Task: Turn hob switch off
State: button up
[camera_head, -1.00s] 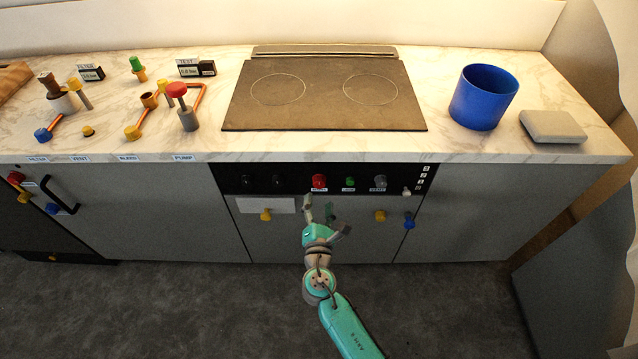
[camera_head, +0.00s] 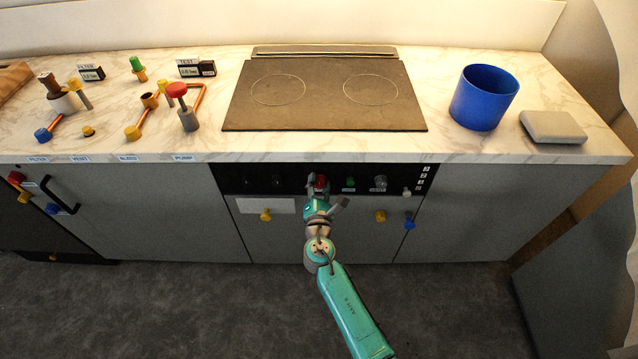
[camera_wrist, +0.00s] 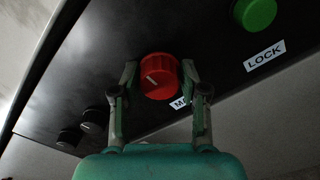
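On the black control panel under the hob is a red round knob (camera_head: 320,181) with a pale pointer line; it also shows in the wrist view (camera_wrist: 160,77). My gripper (camera_head: 318,184) is at the panel front. In the wrist view its fingers (camera_wrist: 160,72) are spread, one on each side of the red knob. A small gap shows at the left finger; I cannot tell whether the right finger touches. The label beside the knob is partly hidden, with an "M" showing. The green knob (camera_wrist: 256,12) is labelled "LOCK". The hob (camera_head: 325,92) is above on the worktop.
Two black knobs (camera_wrist: 82,126) are left of the red knob and a grey knob (camera_head: 380,183) is at the right. Yellow (camera_head: 380,216) and blue (camera_head: 409,220) knobs protrude below. A blue pot (camera_head: 483,97) stands on the worktop. The floor in front is clear.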

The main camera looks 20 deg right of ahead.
jog(key=c, duration=0.5)
jog(key=shift+c, duration=0.2)
jog(key=shift+m, duration=0.3)
jog(key=m, duration=1.1)
jog(key=shift+m, duration=0.4)
jog(key=m, duration=0.5)
jog(key=shift+r, duration=0.1)
jog(key=shift+m, duration=0.4)
jog(key=o, duration=1.2)
jog(key=shift+c, duration=0.2)
jog(key=shift+s, duration=0.1)
